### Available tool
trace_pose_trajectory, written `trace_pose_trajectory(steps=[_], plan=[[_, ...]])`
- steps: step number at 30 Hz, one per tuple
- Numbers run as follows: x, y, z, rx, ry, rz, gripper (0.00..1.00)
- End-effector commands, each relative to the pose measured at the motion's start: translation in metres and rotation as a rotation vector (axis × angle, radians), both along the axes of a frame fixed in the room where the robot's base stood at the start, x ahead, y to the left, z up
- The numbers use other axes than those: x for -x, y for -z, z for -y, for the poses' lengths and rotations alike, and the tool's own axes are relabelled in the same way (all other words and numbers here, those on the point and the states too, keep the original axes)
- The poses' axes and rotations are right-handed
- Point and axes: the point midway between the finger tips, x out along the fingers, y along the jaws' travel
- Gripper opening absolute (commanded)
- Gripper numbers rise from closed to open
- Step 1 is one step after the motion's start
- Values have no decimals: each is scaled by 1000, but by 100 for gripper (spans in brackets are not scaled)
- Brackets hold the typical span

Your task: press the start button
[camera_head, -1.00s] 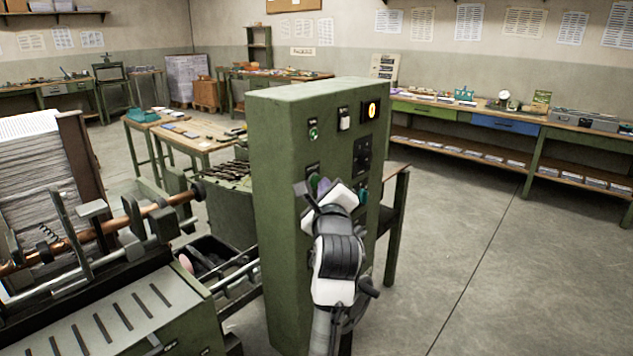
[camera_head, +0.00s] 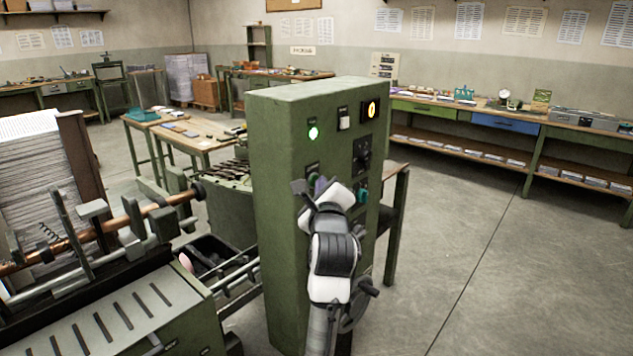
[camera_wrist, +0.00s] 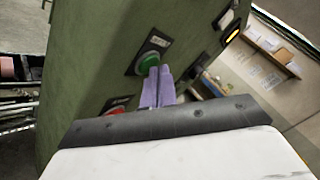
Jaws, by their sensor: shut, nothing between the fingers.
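The green cabinet (camera_head: 282,180) stands in the middle of the head view and carries the controls. In the wrist view a round green button (camera_wrist: 149,63) sits on a dark plate whose label is too small to read. My gripper (camera_wrist: 161,72) is shut, with its purple fingers together and empty. Its fingertips overlap the lower right edge of the green button and appear to be at or touching it. In the head view my gripper (camera_head: 319,186) is at the cabinet's front, and my wrist hides part of the panel. A green lamp (camera_head: 313,133) above it glows brightly.
A red button (camera_wrist: 117,109) lies lower left of the green one in the wrist view. An orange-lit display (camera_head: 371,109) and a white switch (camera_head: 344,119) are higher on the panel. A machine with rollers (camera_head: 100,240) stands left. The floor (camera_head: 490,250) at right is clear.

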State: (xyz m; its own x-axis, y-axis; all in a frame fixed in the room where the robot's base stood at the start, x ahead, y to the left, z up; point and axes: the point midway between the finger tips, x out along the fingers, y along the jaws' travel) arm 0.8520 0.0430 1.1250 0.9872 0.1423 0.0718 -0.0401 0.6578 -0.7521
Motion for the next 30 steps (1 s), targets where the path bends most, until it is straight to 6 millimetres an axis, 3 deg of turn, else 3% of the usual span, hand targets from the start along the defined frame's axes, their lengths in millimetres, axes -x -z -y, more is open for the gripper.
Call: trace_pose_trajectory(steps=[11,30], plan=[[0,0,-2,0,-3,0,0],[10,0,12,0,-2,-1,0]])
